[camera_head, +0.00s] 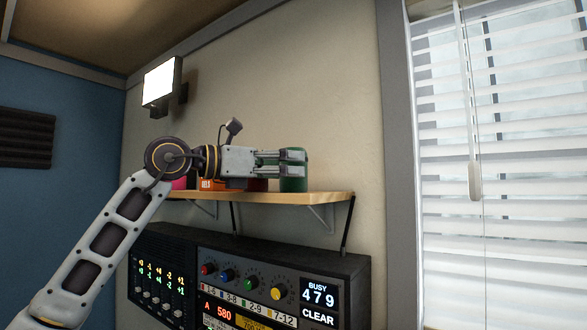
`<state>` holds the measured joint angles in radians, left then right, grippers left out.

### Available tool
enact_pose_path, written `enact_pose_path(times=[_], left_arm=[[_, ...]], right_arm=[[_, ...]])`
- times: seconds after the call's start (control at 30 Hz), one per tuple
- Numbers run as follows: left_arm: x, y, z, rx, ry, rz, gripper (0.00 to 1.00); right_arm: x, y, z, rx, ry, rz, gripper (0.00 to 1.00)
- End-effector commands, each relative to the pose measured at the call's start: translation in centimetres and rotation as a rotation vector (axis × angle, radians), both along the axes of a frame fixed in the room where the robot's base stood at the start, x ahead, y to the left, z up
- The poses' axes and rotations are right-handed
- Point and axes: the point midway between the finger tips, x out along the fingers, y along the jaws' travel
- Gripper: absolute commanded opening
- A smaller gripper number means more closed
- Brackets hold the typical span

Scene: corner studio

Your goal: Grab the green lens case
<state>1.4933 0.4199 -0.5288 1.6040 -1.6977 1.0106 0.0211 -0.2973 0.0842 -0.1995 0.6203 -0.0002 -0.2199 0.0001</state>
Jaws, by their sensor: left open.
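The green lens case (291,184) is a dark green cylinder standing upright on the wooden wall shelf (325,197), toward its right part. My left gripper (294,157) reaches in horizontally from the left at shelf height. Its fingers are open and overlap the upper part of the case in the head view. The fingers hide part of the case, and I cannot tell whether they touch it. My right gripper does not show.
An orange box (207,185), a dark red item (257,185) and a pink item (180,183) stand left of the case, partly behind my arm. A rack console (260,285) is below the shelf. A window with blinds (510,150) is at the right. A lit wall lamp (160,82) hangs above.

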Motion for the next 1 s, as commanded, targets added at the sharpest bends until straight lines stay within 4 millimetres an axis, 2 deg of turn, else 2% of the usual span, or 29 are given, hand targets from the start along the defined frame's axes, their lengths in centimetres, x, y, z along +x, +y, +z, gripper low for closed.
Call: enact_pose_path(times=[0.1, 0.3, 0.77, 1.0], left_arm=[[0.6, -1.2, 0.2, -0.001, 0.000, -0.002, 0.79], [1.2, -2.1, 0.1, 0.000, 0.001, -0.001, 0.79], [1.2, -2.2, 0.0, 0.000, 0.000, 0.000, 0.79], [1.2, -2.2, 0.0, 0.000, 0.000, 0.000, 0.50]], right_arm=[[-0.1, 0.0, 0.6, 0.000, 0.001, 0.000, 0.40], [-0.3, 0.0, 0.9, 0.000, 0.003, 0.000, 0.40], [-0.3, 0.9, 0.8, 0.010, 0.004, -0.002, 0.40], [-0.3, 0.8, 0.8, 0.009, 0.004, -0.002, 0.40]])
